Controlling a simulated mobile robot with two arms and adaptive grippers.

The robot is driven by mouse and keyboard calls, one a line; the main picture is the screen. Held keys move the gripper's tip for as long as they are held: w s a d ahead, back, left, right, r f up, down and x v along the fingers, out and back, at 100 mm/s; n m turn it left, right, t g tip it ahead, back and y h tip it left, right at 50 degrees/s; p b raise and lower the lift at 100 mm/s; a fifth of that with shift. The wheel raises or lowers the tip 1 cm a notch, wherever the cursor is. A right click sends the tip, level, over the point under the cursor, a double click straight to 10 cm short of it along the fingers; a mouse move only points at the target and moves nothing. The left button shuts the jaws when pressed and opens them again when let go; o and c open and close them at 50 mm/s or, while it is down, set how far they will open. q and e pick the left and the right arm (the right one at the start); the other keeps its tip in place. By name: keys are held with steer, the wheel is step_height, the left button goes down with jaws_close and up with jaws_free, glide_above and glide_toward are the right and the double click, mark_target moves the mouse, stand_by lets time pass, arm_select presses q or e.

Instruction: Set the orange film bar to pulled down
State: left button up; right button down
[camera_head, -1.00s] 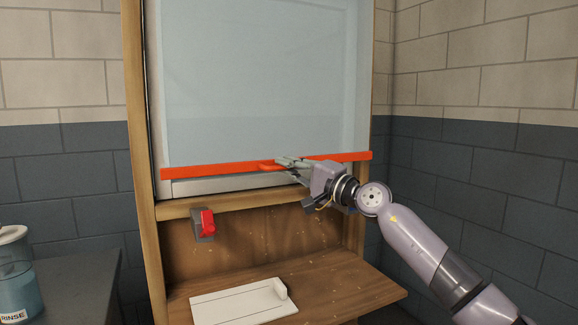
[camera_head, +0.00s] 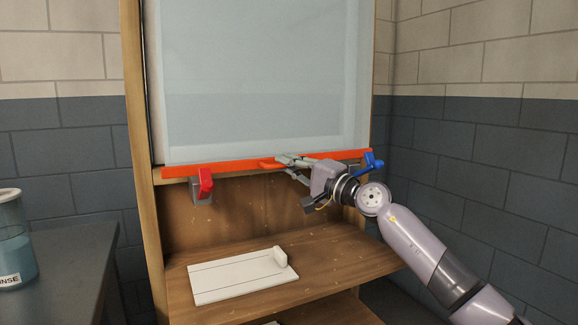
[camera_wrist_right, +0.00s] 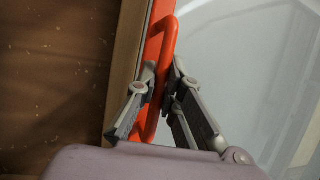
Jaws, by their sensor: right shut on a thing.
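The orange film bar (camera_head: 225,168) runs across the bottom edge of a pale translucent film sheet (camera_head: 260,80). It lies at the wooden frame's lower crosspiece and covers most of it. My right gripper (camera_head: 278,162) is shut on the bar's orange handle, near the middle of the bar. In the right wrist view the fingers (camera_wrist_right: 162,90) sit on either side of the orange handle (camera_wrist_right: 160,80). My left gripper is in neither view.
A red clamp (camera_head: 205,182) is at the frame's left, just below the bar, and a blue clamp (camera_head: 371,162) at its right. A white board (camera_head: 235,284) lies on the wooden shelf (camera_head: 340,258). A rinse container (camera_head: 14,255) stands on a dark counter at left.

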steer(key=shift+f, duration=0.5)
steer(key=c, duration=1.7)
jaws_free()
steer(key=shift+d+r, duration=0.1)
steer(key=shift+r, duration=0.15)
steer(key=v, duration=1.2)
